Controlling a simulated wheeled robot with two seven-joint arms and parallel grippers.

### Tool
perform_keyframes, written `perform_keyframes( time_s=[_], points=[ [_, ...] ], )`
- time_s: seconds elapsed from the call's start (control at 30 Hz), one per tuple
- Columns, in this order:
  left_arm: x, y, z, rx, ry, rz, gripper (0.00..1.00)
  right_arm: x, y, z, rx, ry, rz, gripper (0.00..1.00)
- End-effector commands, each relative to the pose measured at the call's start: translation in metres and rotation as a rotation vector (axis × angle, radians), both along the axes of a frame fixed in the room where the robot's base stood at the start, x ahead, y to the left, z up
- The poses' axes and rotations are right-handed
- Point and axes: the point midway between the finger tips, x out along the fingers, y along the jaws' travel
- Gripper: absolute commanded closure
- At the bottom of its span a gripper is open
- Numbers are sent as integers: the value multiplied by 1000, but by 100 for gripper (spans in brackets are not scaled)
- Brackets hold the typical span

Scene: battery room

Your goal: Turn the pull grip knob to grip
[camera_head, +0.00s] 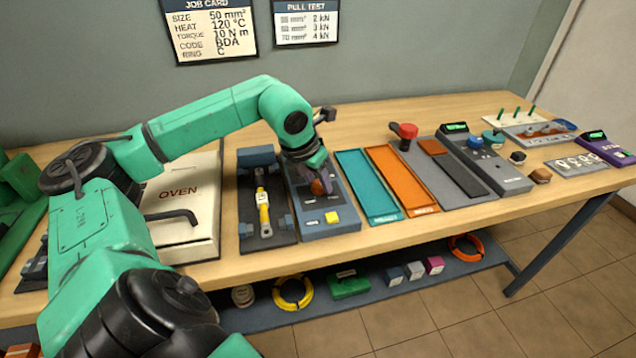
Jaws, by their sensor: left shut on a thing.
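My left gripper (316,182) reaches down over a grey-blue control panel (345,224) on the bench. It is shut on an orange-brown knob (318,188), taken to be the pull grip knob, and its fingers partly cover it. The knob's pointer and any markings around it are too small or hidden to read. A yellow button (332,217) sits on the panel below the knob. My right gripper is not in view.
A white oven (190,178) stands left of the fixture. Teal (366,190) and orange (402,182) trays lie right of the panel. A red knob-like part (405,131) and grey devices (484,160) are farther right. A job card (211,28) hangs on the wall.

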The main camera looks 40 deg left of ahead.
Motion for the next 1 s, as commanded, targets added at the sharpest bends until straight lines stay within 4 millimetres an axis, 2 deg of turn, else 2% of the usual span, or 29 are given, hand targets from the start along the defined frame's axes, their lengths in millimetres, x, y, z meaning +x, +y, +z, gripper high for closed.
perform_keyframes(
  time_s=[0.2, 0.47, 0.67, 1.0],
  points=[
    [1, 2, -2, 0, -5, -158, 100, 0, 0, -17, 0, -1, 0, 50],
    [1, 3, 1, -2, -6, -402, 100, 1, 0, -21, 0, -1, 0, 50],
    [2, 4, 5, -3, -6, -592, 100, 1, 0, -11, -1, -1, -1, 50],
    [4, 5, 8, -4, -9, -915, 100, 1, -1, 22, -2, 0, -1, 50]
  ],
)
